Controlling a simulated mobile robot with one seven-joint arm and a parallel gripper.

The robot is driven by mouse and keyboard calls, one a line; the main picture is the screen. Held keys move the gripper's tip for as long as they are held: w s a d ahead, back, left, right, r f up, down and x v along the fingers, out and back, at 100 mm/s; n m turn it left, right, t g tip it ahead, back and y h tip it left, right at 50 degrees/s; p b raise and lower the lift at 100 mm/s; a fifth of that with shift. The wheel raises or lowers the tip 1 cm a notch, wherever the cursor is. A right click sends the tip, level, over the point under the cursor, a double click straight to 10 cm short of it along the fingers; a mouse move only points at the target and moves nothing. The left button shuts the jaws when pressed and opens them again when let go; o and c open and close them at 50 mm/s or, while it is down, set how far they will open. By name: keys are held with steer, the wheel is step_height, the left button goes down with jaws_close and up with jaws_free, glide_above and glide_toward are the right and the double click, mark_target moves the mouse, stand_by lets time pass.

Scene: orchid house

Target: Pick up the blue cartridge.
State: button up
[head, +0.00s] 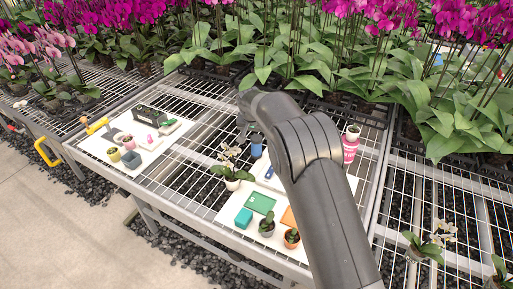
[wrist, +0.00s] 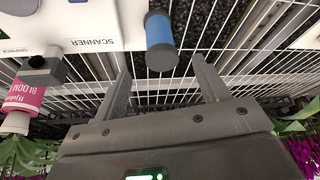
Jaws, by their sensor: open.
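The blue cartridge (wrist: 159,32) is a short blue cylinder with a dark grey end. In the wrist view it is at the upper middle, at the edge of a white board (wrist: 95,20). In the head view the cartridge (head: 256,149) shows just below my gripper, close to the arm. My gripper (wrist: 161,65) is open and empty. Its two fingers point toward the cartridge, which appears beyond the fingertips and between their lines. In the head view my gripper (head: 245,130) is partly hidden by my arm.
A pink bottle (wrist: 22,98) labelled BLOOM stands left in the wrist view. A white-flowered orchid (head: 232,172), a teal box (head: 243,218) and a green tray (head: 260,202) are nearby. Dense potted orchids line the back. Open wire bench (head: 190,165) lies left of the orchid.

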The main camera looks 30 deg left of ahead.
mark_target(257, 146)
steer(key=x, duration=1)
steer(key=shift+f, duration=0.45)
steer(key=shift+c, duration=0.5)
steer(key=c, duration=0.9)
